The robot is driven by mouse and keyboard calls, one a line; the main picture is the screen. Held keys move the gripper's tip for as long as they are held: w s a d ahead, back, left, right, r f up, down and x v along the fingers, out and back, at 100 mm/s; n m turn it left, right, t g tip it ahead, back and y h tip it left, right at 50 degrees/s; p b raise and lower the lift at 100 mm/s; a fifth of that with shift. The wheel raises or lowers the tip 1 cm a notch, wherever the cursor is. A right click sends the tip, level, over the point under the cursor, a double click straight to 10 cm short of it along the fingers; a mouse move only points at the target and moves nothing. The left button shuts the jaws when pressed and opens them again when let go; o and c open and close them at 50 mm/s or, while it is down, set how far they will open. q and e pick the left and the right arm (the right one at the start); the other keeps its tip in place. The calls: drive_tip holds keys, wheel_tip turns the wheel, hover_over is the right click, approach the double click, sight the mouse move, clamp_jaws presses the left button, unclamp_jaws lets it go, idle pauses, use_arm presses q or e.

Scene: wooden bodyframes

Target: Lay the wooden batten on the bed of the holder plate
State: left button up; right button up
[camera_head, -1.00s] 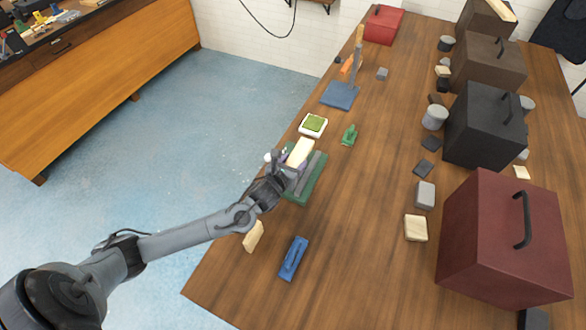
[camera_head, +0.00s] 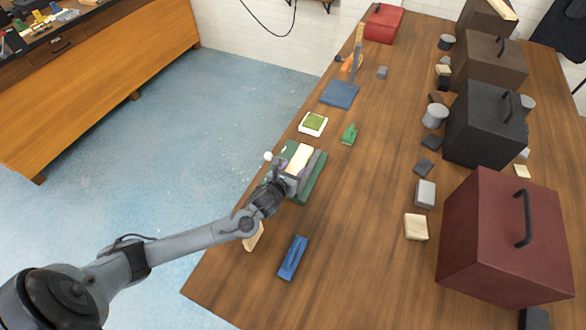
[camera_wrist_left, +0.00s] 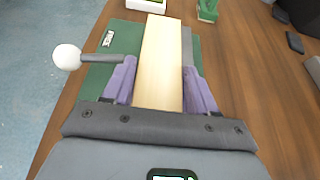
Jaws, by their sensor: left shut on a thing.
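The wooden batten (camera_head: 299,158) is a pale block at the table's left edge, over the green holder plate (camera_head: 316,180). In the left wrist view the batten (camera_wrist_left: 160,62) lies lengthwise between the two purple fingers of my left gripper (camera_wrist_left: 160,85), which is shut on it. The holder plate (camera_wrist_left: 97,80) shows on both sides of the batten, with a grey rail (camera_wrist_left: 187,45) along the batten's right side. A lever with a white ball knob (camera_wrist_left: 68,57) stands at the plate's left. I cannot tell whether the batten touches the bed. My right gripper is out of view.
A white tray with a green pad (camera_head: 313,124) and a green tool (camera_head: 349,134) are beyond the plate. A blue tool (camera_head: 293,258) and a light wood piece (camera_head: 254,238) lie nearer. Large boxes (camera_head: 508,238) line the right side. The middle of the table is clear.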

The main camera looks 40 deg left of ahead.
use_arm(q)
drive_tip(key=o, duration=1.2)
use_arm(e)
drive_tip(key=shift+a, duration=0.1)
use_arm(q)
drive_tip(key=shift+r, duration=0.6)
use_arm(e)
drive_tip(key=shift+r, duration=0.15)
use_arm(q)
drive_tip(key=p+v, duration=0.1)
drive_tip(key=v, duration=1.1)
drive_tip(key=shift+r, duration=0.1)
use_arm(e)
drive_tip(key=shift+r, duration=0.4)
